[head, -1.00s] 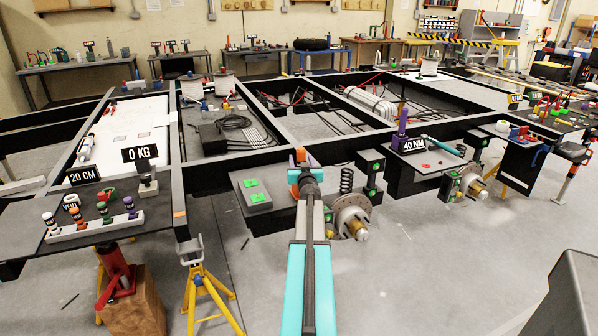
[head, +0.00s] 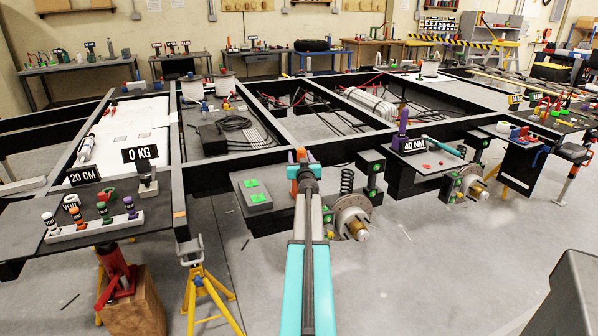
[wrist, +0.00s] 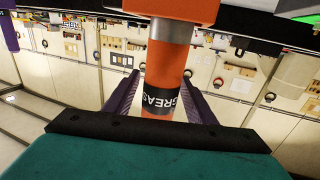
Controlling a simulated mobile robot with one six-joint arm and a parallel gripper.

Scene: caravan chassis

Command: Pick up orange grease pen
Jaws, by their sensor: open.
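The orange grease pen (wrist: 163,67) fills the middle of the wrist view. It has a grey collar and a dark band whose "GREASE" lettering appears upside down. My gripper (wrist: 158,88) is open, with one purple finger on each side of the pen. The pen lies between the fingers, and I cannot tell whether either one touches it. In the head view my gripper (head: 304,160) is at the front of the chassis, largely hidden by my own arm. Small orange parts show beside it there. The pen's lower end is hidden in the wrist view.
A grey box with green pads (head: 258,195) sits just left of my arm. A coil spring (head: 347,181) and brake disc (head: 351,218) stand close on the right. A rack (head: 95,231) with several coloured pens is at the left. Yellow stands (head: 207,290) stand below the chassis.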

